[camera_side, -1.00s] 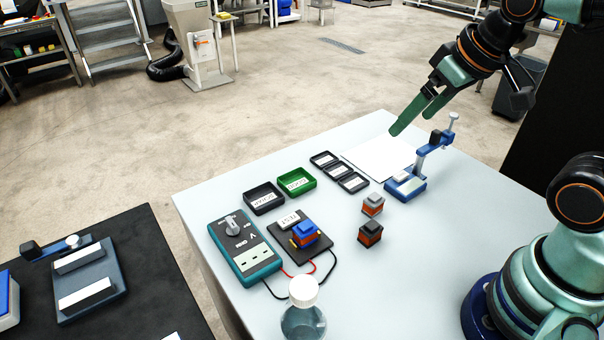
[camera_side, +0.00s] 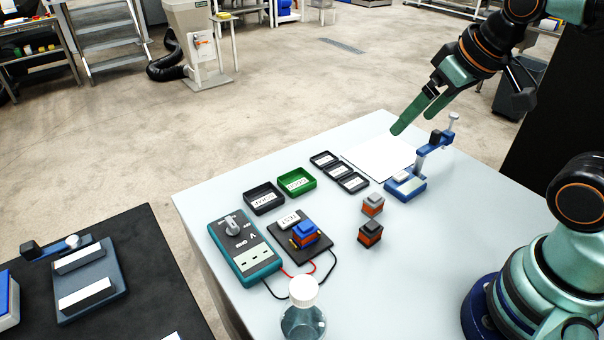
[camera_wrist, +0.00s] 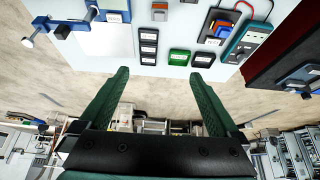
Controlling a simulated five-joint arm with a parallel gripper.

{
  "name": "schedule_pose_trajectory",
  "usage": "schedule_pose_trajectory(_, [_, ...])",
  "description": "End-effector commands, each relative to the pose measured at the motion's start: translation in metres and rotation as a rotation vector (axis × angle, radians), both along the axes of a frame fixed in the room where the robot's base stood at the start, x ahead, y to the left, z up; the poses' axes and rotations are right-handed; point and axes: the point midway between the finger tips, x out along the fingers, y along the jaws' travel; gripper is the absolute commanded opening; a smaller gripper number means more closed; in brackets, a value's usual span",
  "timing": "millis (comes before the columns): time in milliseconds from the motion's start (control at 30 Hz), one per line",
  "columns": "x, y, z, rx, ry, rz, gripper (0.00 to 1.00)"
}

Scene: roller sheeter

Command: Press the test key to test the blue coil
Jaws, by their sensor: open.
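The blue coil (camera_side: 306,232) sits upright on a dark test board (camera_side: 318,251), with an orange winding under its blue top. The white test key (camera_side: 288,219), marked TEST, is on the same board behind the coil, towards the trays. Red and black leads join the board to a teal meter (camera_side: 243,247) with a grey dial. The wrist view shows the coil (camera_wrist: 223,30) and key (camera_wrist: 213,41) at upper right. My gripper (camera_side: 412,115) is open and empty, high over the back right of the table, well apart from the board. Both fingers (camera_wrist: 158,75) show in the wrist view.
A green tray (camera_side: 311,182) and a black tray (camera_side: 263,209) stand behind the board. A grey coil (camera_side: 372,205) and a black coil (camera_side: 370,234) stand to its right. A blue lever stand (camera_side: 405,187) is below my gripper. A bottle (camera_side: 303,320) stands in front.

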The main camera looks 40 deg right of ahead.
Motion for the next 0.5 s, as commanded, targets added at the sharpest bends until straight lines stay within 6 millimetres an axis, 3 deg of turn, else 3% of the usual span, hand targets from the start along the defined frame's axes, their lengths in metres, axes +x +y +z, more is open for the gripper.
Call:
schedule_pose_trajectory(33, [0.0,0.0,0.0,0.0,0.0,0.0,0.76])
schedule_pose_trajectory(233, [0.0,0.0,0.0,0.0,0.0,0.0,0.0])
schedule_pose_trajectory(500, [0.0,0.0,0.0,0.0,0.0,0.0,0.0])
